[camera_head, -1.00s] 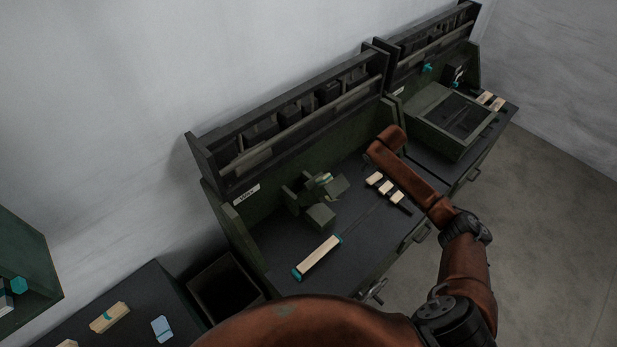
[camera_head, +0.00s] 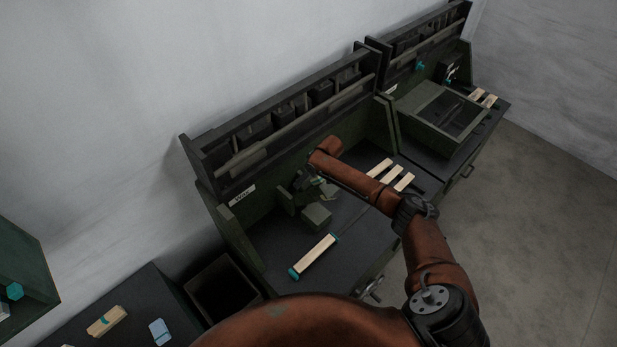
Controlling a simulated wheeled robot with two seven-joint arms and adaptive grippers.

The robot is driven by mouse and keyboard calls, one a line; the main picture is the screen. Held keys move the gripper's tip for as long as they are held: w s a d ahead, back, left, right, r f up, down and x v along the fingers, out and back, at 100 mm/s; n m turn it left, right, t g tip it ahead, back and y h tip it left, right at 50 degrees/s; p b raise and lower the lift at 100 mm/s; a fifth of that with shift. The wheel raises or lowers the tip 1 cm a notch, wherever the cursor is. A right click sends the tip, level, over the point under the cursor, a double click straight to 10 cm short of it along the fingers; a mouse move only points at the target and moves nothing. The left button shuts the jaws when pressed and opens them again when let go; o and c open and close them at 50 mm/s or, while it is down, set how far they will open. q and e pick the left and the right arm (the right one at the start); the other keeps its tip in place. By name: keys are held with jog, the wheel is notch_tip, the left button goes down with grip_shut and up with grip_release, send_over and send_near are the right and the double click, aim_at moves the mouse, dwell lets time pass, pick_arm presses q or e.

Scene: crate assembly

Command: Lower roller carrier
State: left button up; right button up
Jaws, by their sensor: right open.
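A dark green fixture of blocky parts stands on the middle bench; its front block (camera_head: 317,215) shows clearly. I cannot tell which part is the roller carrier. My right arm comes in from the lower right and reaches over the bench. My right gripper (camera_head: 306,182) is small and dark at the fixture's upper side, and is open. Gripper and forearm hide part of the fixture, and I cannot tell whether they touch. A pale wooden bar with teal ends (camera_head: 315,256) lies in front of the fixture. My left gripper is not in view.
Several pale wooden slats (camera_head: 391,172) lie right of the fixture, partly behind my forearm. A shelf of dark bins (camera_head: 285,115) rises behind the bench. A green crate (camera_head: 436,119) stands on the right bench. A dark open bin (camera_head: 222,287) stands left of the middle bench.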

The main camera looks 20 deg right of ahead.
jog(key=shift+w+f, duration=0.15)
jog(key=shift+f, duration=0.25)
jog(key=c, duration=1.6)
jog(key=shift+c, duration=0.4)
